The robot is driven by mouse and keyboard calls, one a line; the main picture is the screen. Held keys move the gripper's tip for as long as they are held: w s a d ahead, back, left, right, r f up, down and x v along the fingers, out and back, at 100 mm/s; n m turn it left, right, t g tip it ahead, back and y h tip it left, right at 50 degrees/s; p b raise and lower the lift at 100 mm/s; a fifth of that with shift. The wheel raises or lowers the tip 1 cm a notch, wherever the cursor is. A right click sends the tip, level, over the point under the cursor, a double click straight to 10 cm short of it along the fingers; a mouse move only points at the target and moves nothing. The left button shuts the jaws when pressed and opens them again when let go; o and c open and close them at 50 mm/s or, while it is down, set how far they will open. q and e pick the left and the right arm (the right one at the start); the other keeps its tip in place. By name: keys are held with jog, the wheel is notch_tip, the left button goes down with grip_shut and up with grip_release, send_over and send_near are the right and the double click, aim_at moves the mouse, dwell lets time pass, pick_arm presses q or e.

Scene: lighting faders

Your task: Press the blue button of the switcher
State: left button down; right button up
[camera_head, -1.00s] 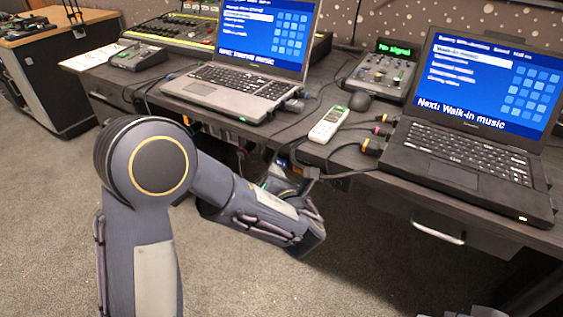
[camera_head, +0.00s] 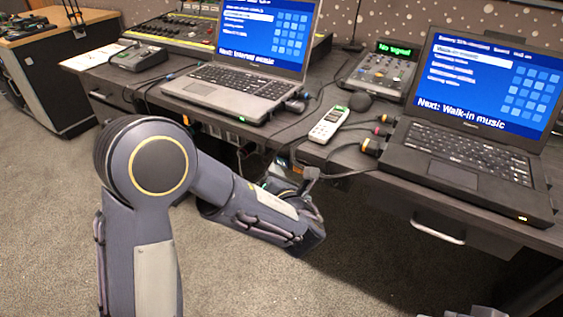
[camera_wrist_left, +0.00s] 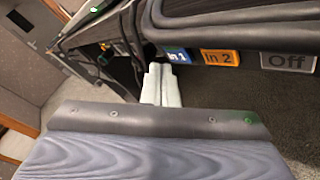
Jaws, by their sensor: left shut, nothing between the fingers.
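The switcher's blue button (camera_wrist_left: 177,55), marked In 1, shows in the left wrist view under the dark table edge. To its right are an orange button (camera_wrist_left: 220,57), marked In 2, and a grey button (camera_wrist_left: 288,62), marked Off. My left gripper (camera_wrist_left: 163,68) is shut and empty. Its pale fingertips are at the lower left edge of the blue button in this view; I cannot tell whether they touch it. In the head view my left wrist (camera_head: 305,225) reaches below the table's front edge, where the buttons are mostly hidden. My right gripper's fingers do not show.
Two laptops, left (camera_head: 240,82) and right (camera_head: 468,148), stand on the dark table. A white remote (camera_head: 328,125) and cable plugs (camera_head: 374,146) lie near the edge. Cables (camera_wrist_left: 132,30) hang left of the buttons. A drawer handle (camera_head: 437,231) is at the right front.

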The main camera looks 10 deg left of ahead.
pick_arm(q)
jog(key=shift+w, duration=0.1)
jog(key=shift+w+d, duration=0.15)
jog(key=shift+w, duration=0.15)
jog(key=shift+w+d, duration=0.1)
jog(key=shift+w, duration=0.2)
dwell(0.6)
jog(key=shift+s, duration=0.15)
jog(key=shift+s+a, duration=0.25)
jog(key=shift+s, duration=0.3)
jog(key=s, duration=0.1)
jog(key=s+a, duration=0.1)
jog(key=s, duration=0.2)
jog(key=shift+s+a, duration=0.35)
jog(key=shift+s, duration=0.05)
dwell(1.0)
